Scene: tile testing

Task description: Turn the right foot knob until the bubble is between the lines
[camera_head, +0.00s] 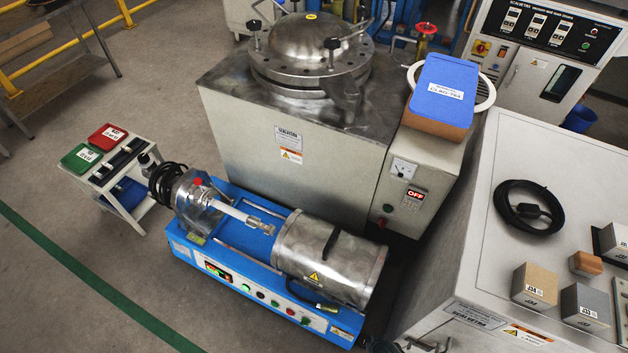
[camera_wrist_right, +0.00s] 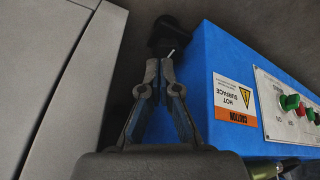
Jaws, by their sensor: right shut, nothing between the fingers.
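The blue tile-testing machine (camera_head: 232,273) stands on the floor in the head view; its blue end also fills the middle right of the right wrist view (camera_wrist_right: 225,60). A black foot knob (camera_wrist_right: 170,36) shows beside the machine's far corner in the wrist view. My right gripper (camera_wrist_right: 159,66) is shut and empty, its tips just short of the knob; I cannot tell whether they touch it. A small yellow-green piece (camera_wrist_right: 262,170) at the wrist view's bottom edge may be the level; no bubble or lines can be read. My left gripper is not in view.
A pale cabinet (camera_head: 480,230) stands close on the machine's right, leaving a narrow gap; it bears a coiled black cable (camera_head: 528,207) and several sample blocks. The steel-lidded tank (camera_head: 290,140) is behind. Open floor (camera_head: 60,260) lies left.

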